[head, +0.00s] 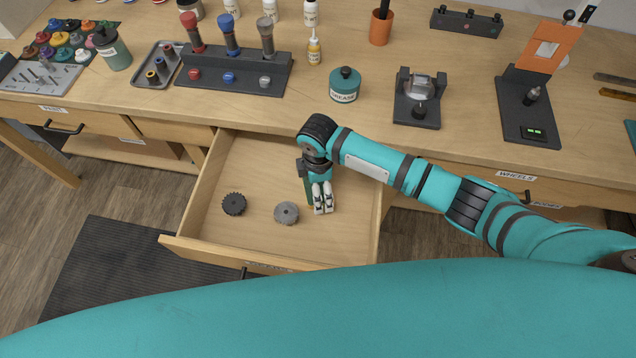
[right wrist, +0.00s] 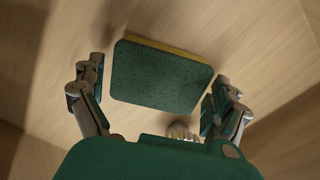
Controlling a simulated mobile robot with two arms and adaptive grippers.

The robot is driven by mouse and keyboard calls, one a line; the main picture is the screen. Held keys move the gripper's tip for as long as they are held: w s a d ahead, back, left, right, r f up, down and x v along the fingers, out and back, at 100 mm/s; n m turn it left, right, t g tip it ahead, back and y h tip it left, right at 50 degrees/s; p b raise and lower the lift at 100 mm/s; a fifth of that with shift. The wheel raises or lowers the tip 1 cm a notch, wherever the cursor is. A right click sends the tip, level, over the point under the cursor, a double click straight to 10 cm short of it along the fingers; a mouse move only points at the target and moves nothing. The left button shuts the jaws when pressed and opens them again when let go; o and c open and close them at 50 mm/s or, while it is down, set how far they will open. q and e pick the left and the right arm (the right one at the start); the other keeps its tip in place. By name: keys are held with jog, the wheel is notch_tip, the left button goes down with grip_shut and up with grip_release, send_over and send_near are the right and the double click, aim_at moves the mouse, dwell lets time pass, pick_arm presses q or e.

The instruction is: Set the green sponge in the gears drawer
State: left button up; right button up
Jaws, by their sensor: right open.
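The drawer (head: 215,180) is pulled open below the bench and holds a dark gear (head: 234,204) and a grey gear (head: 286,213). My right gripper (head: 322,198) points down inside the drawer's right half, beside the grey gear. The green sponge (right wrist: 160,76), with a yellow layer along one edge, lies between its spread fingers in the right wrist view, with gaps on both sides. In the head view only a thin strip of the sponge (head: 308,192) shows beside the fingers. I cannot tell exactly how it touches the drawer floor. My left gripper is out of view.
The bench top (head: 150,110) above carries a screwdriver rack (head: 235,80), a small tray (head: 157,68), a grease jar (head: 345,85), a dark fixture (head: 417,100) and an orange-topped stand (head: 527,110).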

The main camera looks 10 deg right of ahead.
notch_tip(320, 180, up, 12)
dwell(0.6)
jog(key=shift+s, duration=0.1)
